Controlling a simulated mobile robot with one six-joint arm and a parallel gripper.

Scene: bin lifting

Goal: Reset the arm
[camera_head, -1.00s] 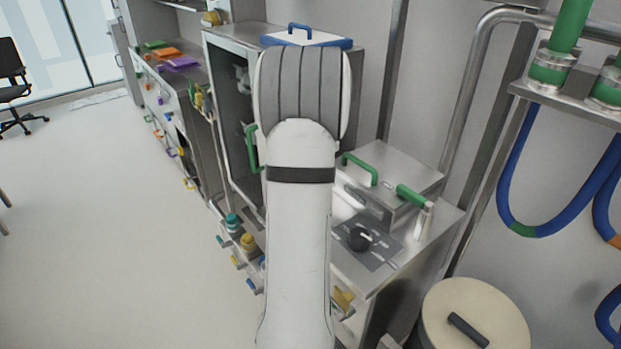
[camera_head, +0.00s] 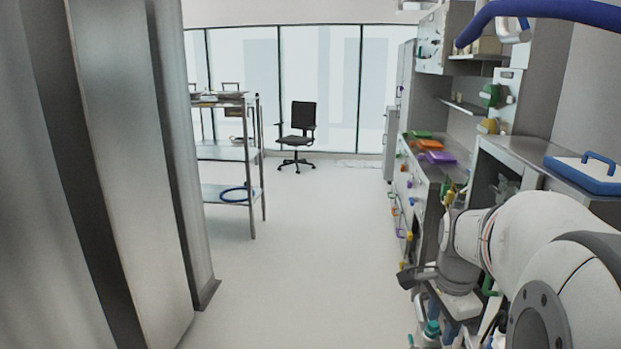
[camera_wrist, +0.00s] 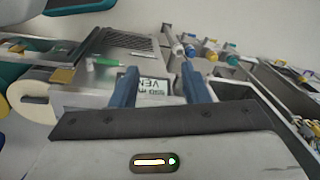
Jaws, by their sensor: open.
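My arm shows at the lower right of the head view, its white links bent beside the steel counters. My gripper (camera_wrist: 157,72) shows in the wrist view as two blue fingers set apart, with nothing between them. Behind the fingers is a steel unit (camera_wrist: 80,97) with a small display (camera_wrist: 154,88); the fingers appear clear of it, though the exact distance is hard to tell. In the head view the wrist end hangs in front of the counter row, and the fingers cannot be made out clearly there.
Steel counters (camera_head: 436,171) with orange and purple items run along the right. A cabinet with a blue-rimmed white lid (camera_head: 584,172) stands close to my arm. A shelf trolley (camera_head: 226,153) and an office chair (camera_head: 298,135) are farther back. The middle floor is clear.

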